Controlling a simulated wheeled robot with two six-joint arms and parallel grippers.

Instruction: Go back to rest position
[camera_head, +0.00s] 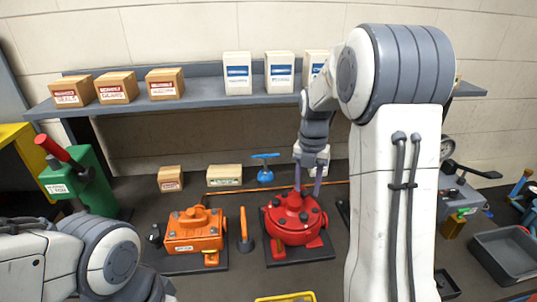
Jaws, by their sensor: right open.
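My right arm rises tall at the right of the head view and bends over. Its gripper (308,188) points down at the top of a red round motor (291,226) on a dark base plate. Its fingers are apart, on or just above the motor's top; I cannot tell if they touch it. An orange motor (190,232) sits on its own dark plate to the left. My left arm shows at the lower left, its grey joint in view, but its gripper is out of sight.
A grey shelf (205,91) at the back carries small cardboard boxes (165,83) and white boxes (237,74). A green press with a red handle (80,182) stands left. A grey tray (506,254) lies right. A yellow bin edge (286,297) shows at the front.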

